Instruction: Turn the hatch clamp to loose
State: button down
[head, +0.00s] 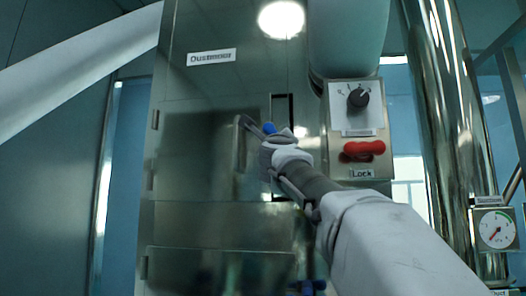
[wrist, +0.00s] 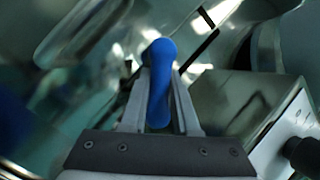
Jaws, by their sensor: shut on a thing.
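The hatch clamp appears as a blue rounded handle (head: 269,128) at the right edge of the metal hatch door in the head view. Mostly hidden there by my arm, it shows upright in the middle of the wrist view (wrist: 159,75). My gripper (wrist: 158,98) is shut on this blue handle, with one finger on each side of it. In the head view my gripper (head: 270,142) reaches up from the lower right to the handle. The clamp's base is hidden, so its exact setting cannot be told.
A grey box with a black knob (head: 358,97) and a red handle (head: 362,151) labelled "Lock" stands just right of my gripper. A door handle (head: 239,146) is close on the left. Another blue handle (head: 307,286) sits lower down. A gauge (head: 496,229) is at the far right.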

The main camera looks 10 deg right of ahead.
jog(key=m+h, duration=0.1)
jog(key=m, duration=0.2)
jog(key=m+h, duration=0.2)
jog(key=shift+f+m+g+b, duration=0.1)
jog(key=shift+m+g+b, duration=0.25)
jog(key=shift+m+g, duration=0.05)
jog(key=shift+m+g+h+p, duration=0.15)
jog(key=shift+m+g+h, duration=0.5)
jog(key=shift+m, duration=0.85)
jog(key=shift+m+g+h+p, duration=0.15)
jog(key=shift+m+g+h, duration=0.1)
jog(key=shift+m+h, duration=1)
jog(key=shift+m, duration=0.55)
jog(key=c, duration=0.7)
grip_release()
jog(key=b+v, duration=0.2)
jog(key=v, duration=0.3)
jog(key=b+v, duration=0.2)
jog(key=v, duration=0.4)
jog(key=r+b+v, duration=0.1)
jog(key=b+v, duration=0.2)
jog(key=v, duration=0.3)
jog(key=shift+s+a+f, duration=0.1)
jog(key=shift+s+f, duration=0.05)
jog(key=shift+s, duration=0.25)
